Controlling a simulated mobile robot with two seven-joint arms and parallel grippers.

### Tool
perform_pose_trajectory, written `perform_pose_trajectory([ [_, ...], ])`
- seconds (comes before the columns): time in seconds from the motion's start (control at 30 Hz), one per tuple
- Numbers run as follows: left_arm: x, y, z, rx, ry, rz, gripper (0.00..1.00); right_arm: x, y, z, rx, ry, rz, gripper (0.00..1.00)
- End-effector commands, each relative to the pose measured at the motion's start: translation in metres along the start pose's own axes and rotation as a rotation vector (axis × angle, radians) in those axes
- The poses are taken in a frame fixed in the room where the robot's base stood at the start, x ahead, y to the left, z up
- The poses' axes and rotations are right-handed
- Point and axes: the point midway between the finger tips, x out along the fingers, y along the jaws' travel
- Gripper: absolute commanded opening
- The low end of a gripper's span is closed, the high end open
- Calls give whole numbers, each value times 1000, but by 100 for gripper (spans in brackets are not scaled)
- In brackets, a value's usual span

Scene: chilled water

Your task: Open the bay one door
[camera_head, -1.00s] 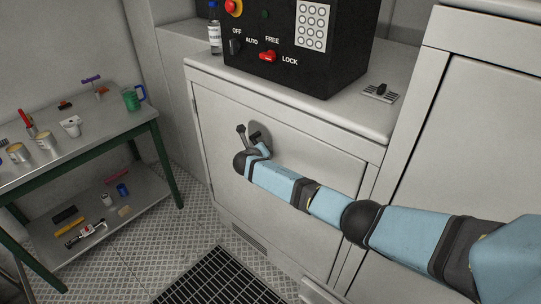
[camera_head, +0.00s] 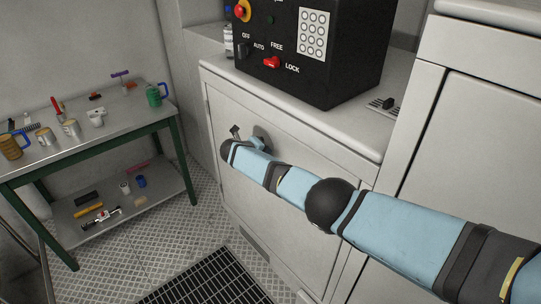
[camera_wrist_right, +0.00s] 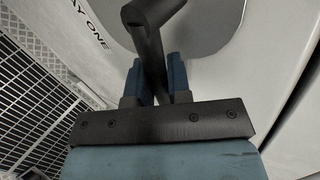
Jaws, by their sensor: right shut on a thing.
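The bay one door (camera_head: 290,190) is a pale grey cabinet panel under the black control box. It looks shut in its frame, with no clear gap. Its dark lever handle (camera_head: 236,131) stands out from a round grey plate near the upper left of the door. My right gripper (camera_head: 254,142) is at this handle, partly hidden by its own wrist. In the right wrist view, its blue fingers (camera_wrist_right: 158,80) are closed on either side of the dark handle bar (camera_wrist_right: 149,48). Lettering reading "AY ONE" shows at the upper left there. My left gripper is out of view.
The black control box (camera_head: 310,45) stands on the cabinet, with a red switch (camera_head: 271,62) by FREE and LOCK. A bench (camera_head: 110,130) with tools and mugs stands left. Patterned floor (camera_head: 170,245) and a dark grate (camera_head: 215,280) lie in front of the door.

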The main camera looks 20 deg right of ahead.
Motion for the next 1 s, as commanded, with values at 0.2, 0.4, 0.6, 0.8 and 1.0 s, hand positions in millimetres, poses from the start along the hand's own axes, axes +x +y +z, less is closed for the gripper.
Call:
perform_pose_trajectory([
  [0.2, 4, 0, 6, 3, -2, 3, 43, -5, -1, 3, -69, 51, -3, 0],
  [0.4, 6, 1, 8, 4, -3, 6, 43, -8, -2, 4, -108, 76, -3, 0],
  [0.6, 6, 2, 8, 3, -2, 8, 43, -9, -3, 5, -122, 86, -2, 0],
  [0.8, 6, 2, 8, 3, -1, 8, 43, -10, -3, 5, -124, 86, -1, 0],
  [1.0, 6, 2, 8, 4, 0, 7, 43, -10, -3, 5, -124, 86, -1, 0],
])
